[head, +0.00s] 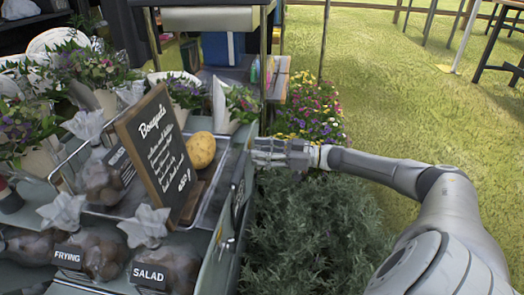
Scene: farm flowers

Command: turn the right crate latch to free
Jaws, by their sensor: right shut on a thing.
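My right gripper (262,152) reaches in from the right and is shut at the right edge of the grey display crate (212,262). Its fingertips are at the crate's upper right side, small in the head view. The right crate latch is hidden by the fingers, so its angle cannot be told. A small metal fitting (228,243) shows lower on the crate's right side wall, apart from my gripper. My left gripper is not in view.
A Bouquets chalkboard (155,145) and a potato (201,150) stand just left of my gripper. Bags labelled Frying (82,255) and Salad (165,268) lie in front. Dense green plants (310,235) fill the space below my right forearm. Open grass lies beyond.

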